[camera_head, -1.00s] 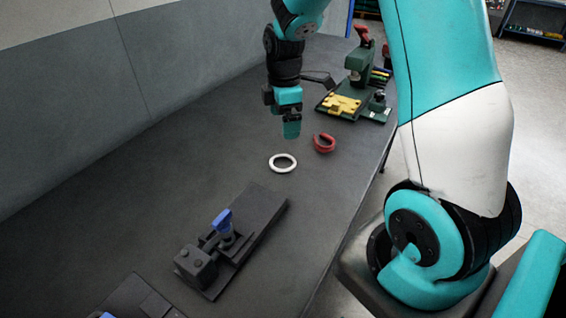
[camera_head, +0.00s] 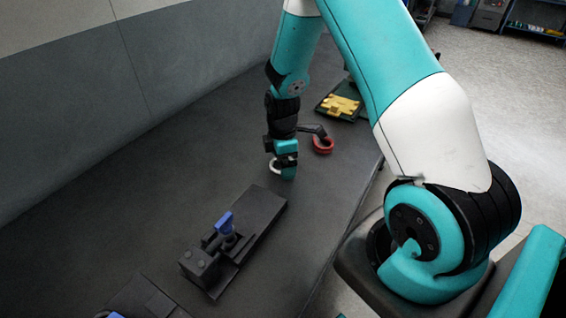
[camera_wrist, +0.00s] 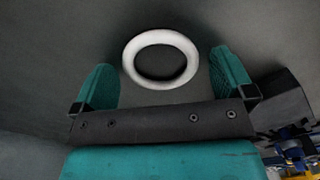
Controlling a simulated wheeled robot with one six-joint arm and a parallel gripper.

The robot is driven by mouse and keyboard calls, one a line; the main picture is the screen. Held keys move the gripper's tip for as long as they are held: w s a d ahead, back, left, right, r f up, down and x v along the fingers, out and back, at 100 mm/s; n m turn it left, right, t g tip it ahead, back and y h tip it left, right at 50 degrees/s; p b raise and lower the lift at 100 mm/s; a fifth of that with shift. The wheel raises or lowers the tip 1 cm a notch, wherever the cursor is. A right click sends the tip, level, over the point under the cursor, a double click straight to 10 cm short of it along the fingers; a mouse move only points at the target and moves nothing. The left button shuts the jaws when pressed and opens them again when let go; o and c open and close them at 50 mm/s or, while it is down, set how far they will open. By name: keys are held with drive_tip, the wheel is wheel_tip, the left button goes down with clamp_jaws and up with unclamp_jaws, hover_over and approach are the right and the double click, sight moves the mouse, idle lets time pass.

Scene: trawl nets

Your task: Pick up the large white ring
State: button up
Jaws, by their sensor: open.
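The large white ring (camera_wrist: 129,58) lies flat on the dark table. In the wrist view it sits at the upper middle, between and slightly beyond the two teal fingertips of my gripper (camera_wrist: 163,78). The fingers are spread wide, with a gap to the ring on each side. In the head view my gripper (camera_head: 285,172) is low over the table and hides most of the white ring (camera_head: 274,167); only its left edge shows. I cannot tell whether the fingers touch the table.
A dark fixture with a blue handle (camera_head: 226,224) stands in front. A green fixture with a yellow part (camera_head: 340,106) is behind, partly hidden by my arm. The table's left side is clear.

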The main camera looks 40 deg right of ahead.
drive_tip(key=c, duration=1)
drive_tip(key=shift+r, duration=0.15)
